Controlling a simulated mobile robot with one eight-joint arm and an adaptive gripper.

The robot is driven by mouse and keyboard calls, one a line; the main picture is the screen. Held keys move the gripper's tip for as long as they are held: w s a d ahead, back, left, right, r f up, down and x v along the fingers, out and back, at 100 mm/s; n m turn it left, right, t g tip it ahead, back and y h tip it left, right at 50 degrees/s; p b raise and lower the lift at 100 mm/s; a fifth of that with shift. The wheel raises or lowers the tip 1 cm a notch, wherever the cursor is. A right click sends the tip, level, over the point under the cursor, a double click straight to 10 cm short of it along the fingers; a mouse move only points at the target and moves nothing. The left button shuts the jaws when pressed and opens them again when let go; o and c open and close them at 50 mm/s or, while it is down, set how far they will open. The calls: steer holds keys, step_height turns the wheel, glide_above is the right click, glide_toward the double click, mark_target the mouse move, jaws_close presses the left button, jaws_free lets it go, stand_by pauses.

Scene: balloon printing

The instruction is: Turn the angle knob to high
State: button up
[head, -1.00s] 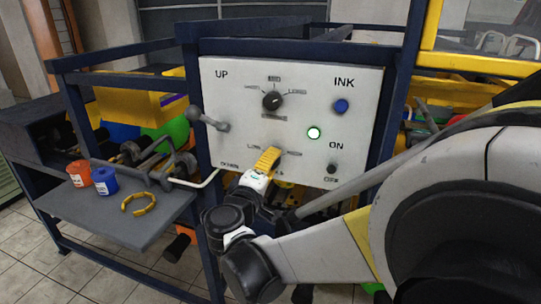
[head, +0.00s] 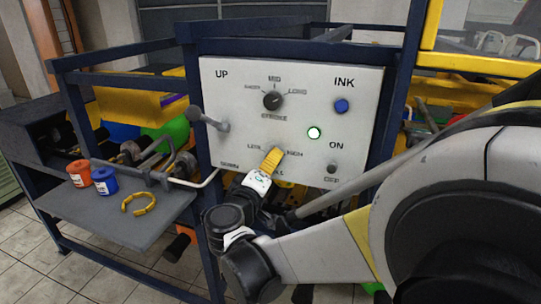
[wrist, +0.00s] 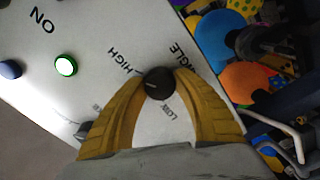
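The angle knob (wrist: 158,83) is a small dark round knob low on the white control panel (head: 232,138). In the wrist view it sits between HIGH and LOW labels, with part of the word ANGLE beside it. My gripper (wrist: 159,86) has yellow fingers, one on each side of the knob, with their tips against it. In the head view my gripper (head: 275,154) reaches the panel from below, and its fingers largely hide the knob. I cannot make out which way the knob's pointer faces.
The stroke knob (head: 272,100) is above, the blue ink button (head: 341,106) and lit green light (head: 313,133) to the right, and the on/off switch (head: 332,168) lower right. A lever (head: 208,119) sticks out at left. Orange and blue cups (head: 104,181) stand on a side shelf.

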steer(key=o, duration=0.4)
steer(key=shift+s, duration=0.1)
steer(key=v, duration=1.1)
steer(key=shift+s+a, duration=0.15)
steer(key=shift+s, duration=0.25)
